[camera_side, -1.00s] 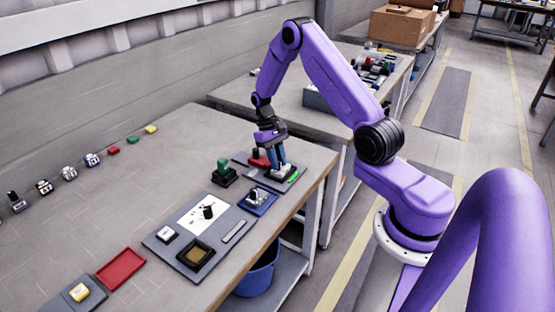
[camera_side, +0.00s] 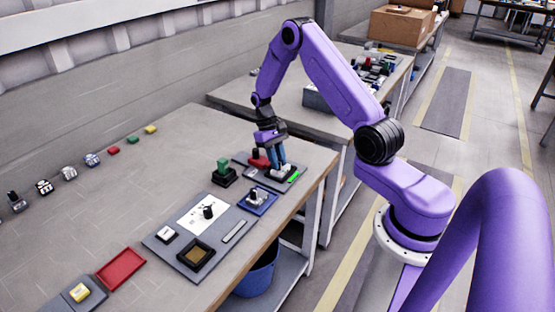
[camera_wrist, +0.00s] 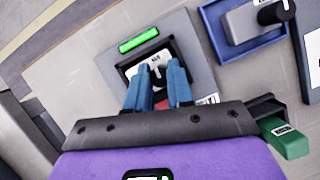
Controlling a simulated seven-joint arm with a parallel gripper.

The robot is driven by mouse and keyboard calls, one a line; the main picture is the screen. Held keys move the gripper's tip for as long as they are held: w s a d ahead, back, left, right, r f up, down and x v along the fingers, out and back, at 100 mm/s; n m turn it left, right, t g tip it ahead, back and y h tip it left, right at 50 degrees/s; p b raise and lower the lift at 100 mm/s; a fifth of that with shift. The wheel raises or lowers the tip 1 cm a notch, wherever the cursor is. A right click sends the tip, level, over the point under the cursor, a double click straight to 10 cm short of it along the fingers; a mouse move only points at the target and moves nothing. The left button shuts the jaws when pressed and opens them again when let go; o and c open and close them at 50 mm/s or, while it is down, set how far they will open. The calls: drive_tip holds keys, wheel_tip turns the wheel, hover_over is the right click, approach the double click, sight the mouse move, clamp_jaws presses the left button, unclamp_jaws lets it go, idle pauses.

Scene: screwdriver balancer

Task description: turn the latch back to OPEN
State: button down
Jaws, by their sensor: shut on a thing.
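The latch is a dark knob with a pale pointer (camera_wrist: 158,73) on a black square mount with a small white label, whose text is too small to read surely. The mount sits on a grey panel (camera_wrist: 190,30); in the side view the panel (camera_side: 262,172) lies near the table's right edge. My gripper (camera_wrist: 160,82) points down with its blue fingers on either side of the knob, shut on it. In the side view my gripper (camera_side: 279,168) is at the same panel. The fingers hide part of the knob.
A lit green bar (camera_wrist: 138,40) is beside the latch. A red-topped piece (camera_side: 258,156) and a green block (camera_side: 223,167) stand close by. A blue tray with a black knob (camera_side: 257,200) lies in front. The table's right edge is near.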

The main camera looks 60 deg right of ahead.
idle(0.8)
drive_tip(key=c, duration=1)
unclamp_jaws()
drive_tip(key=v, duration=1.7)
drive_tip(key=shift+w+d+r, duration=0.1)
drive_tip(key=shift+w+r, duration=0.05)
drive_tip(key=shift+r, duration=0.05)
